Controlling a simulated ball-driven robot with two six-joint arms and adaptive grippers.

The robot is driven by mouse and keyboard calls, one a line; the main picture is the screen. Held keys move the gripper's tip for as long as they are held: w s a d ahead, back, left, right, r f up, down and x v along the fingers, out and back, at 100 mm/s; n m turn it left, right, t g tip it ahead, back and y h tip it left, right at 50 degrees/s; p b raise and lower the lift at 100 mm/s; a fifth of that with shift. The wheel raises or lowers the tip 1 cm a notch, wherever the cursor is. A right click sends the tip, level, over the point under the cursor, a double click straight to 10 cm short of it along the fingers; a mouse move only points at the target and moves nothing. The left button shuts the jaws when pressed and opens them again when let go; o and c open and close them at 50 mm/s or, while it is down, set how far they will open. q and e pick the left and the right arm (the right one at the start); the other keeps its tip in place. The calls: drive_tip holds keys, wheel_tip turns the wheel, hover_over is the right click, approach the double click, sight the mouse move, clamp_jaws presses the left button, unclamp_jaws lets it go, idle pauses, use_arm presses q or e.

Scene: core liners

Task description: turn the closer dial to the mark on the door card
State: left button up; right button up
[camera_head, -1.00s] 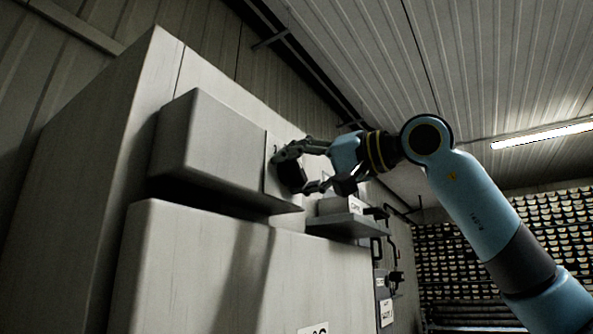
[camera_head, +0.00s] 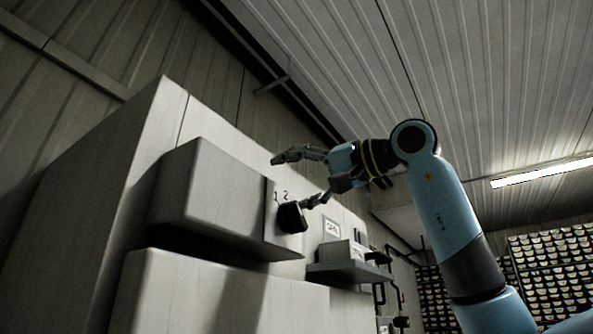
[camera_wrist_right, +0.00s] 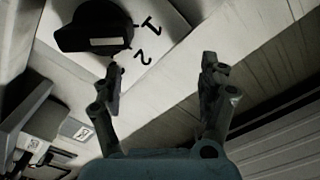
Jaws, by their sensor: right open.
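The black closer dial (camera_head: 291,217) sits on a pale plate (camera_head: 271,226) at the end of the grey closer box, below the numerals 1 and 2. In the right wrist view the dial (camera_wrist_right: 92,27) is at the upper left, with a white bar on it and the numerals beside it; I cannot tell exactly which mark it points to. My right gripper (camera_head: 297,180) is open and empty. One finger is above the dial, and the lower finger is close to its edge; I cannot tell if they touch. A small white card (camera_head: 332,228) is right of the dial, its lettering unreadable.
The grey closer box (camera_head: 205,195) juts out left of the dial. A ledge (camera_head: 345,273) with a pale box (camera_head: 343,251) is below right. Racks with rows of pale pieces (camera_head: 550,265) stand far right. Open air lies above the gripper.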

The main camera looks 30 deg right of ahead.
drive_tip(key=shift+r, duration=1.35)
drive_tip(key=shift+s, duration=0.1)
